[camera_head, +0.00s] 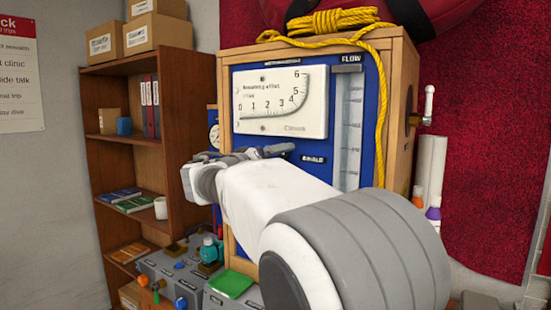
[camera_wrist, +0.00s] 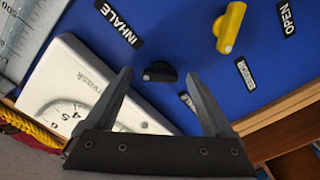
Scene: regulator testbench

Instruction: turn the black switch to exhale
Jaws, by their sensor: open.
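The black switch (camera_wrist: 160,72) is a small dark knob on the blue panel (camera_wrist: 180,30). In the wrist view it lies between the tips of my open gripper (camera_wrist: 161,77), with a gap on each side. I cannot tell how close the tips are in depth. The INHALE label (camera_wrist: 119,24) is at the upper left of the switch. Another label (camera_wrist: 188,101), partly hidden by a finger, is below it. In the head view my gripper (camera_head: 262,153) is in front of the panel, below the gauge, and my arm hides the switch.
A yellow lever (camera_wrist: 230,28) is near the OPEN label (camera_wrist: 286,17). The white gauge (camera_head: 281,101) and the flow tube (camera_head: 347,125) are on the panel. Yellow rope (camera_head: 382,110) hangs at its right side. Grey boxes (camera_head: 180,270) with knobs stand below, beside a wooden shelf (camera_head: 120,150).

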